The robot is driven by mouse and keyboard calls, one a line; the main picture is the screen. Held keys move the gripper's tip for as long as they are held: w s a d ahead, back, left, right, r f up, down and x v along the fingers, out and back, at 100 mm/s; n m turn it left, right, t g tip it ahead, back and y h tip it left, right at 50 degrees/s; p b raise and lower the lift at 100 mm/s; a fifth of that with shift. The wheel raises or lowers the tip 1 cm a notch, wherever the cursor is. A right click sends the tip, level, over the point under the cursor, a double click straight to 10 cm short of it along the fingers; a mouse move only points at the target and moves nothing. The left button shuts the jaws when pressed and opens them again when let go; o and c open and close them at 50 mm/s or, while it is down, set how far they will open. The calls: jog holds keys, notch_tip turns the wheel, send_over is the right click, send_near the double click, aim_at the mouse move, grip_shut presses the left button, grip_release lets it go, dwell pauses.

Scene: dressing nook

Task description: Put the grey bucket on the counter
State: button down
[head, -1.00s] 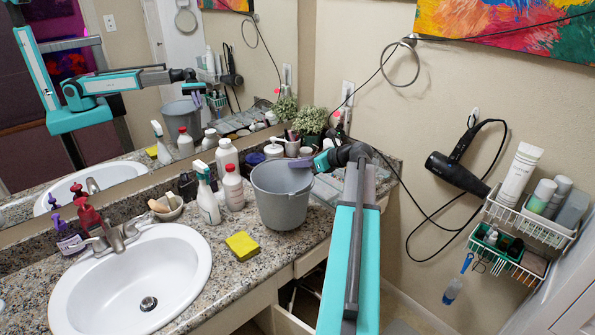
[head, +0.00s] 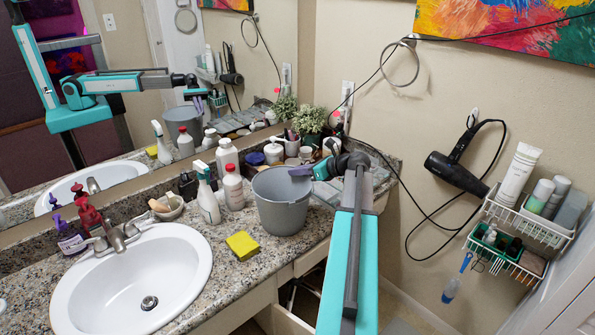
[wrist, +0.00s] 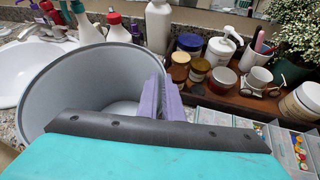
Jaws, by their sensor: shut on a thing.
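The grey bucket (head: 281,212) is upright over the counter (head: 205,262), right of the sink and near the front edge. Its base looks at or very close to the countertop; I cannot tell for sure whether it touches. My gripper (head: 302,171) is shut on the bucket's right rim, with purple fingers on either side of the wall. In the wrist view the bucket (wrist: 70,88) opens upward, looks empty inside, and its rim runs between my fingers (wrist: 160,100). My own arm hides its near right side there.
A yellow sponge (head: 242,245) lies front-left of the bucket. A spray bottle (head: 206,195) and a red-capped bottle (head: 233,188) stand close behind it on the left. Jars and a plant (head: 309,120) are behind. An open drawer (head: 290,318) is below the counter edge.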

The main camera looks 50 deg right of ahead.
dwell(0.3)
jog(key=c, duration=1.9)
grip_release()
jog(key=shift+f, duration=0.1)
jog(key=b+v, duration=0.1)
jog(key=v, duration=1.1)
